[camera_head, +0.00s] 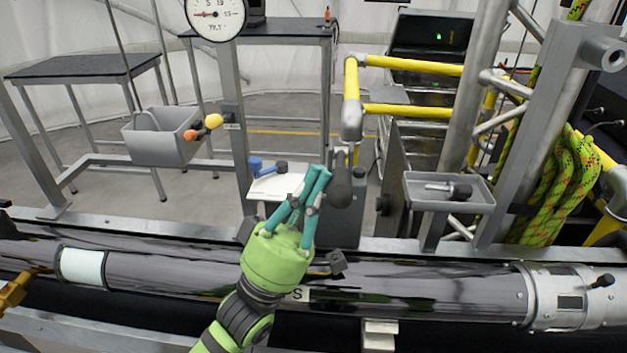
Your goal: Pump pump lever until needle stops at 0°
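The pump lever (340,189) shows as a dark grey rounded handle in front of the pump housing, right of the picture's middle. My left gripper (319,174), a green body with teal fingers, points up just left of the lever. Its fingertips are drawn together and overlap the lever's edge in this view; I cannot tell whether they touch it. No lever is seen between the fingers. The round white tilt gauge (215,15) is at the top, cut off by the picture's edge. Its red needle points left; the exact reading is too small to tell. My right gripper is not in view.
A grey tray (449,205) with a dark-handled tool stands right of the lever. Yellow rails (408,110) lie behind. A long dark tube (430,292) crosses the front.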

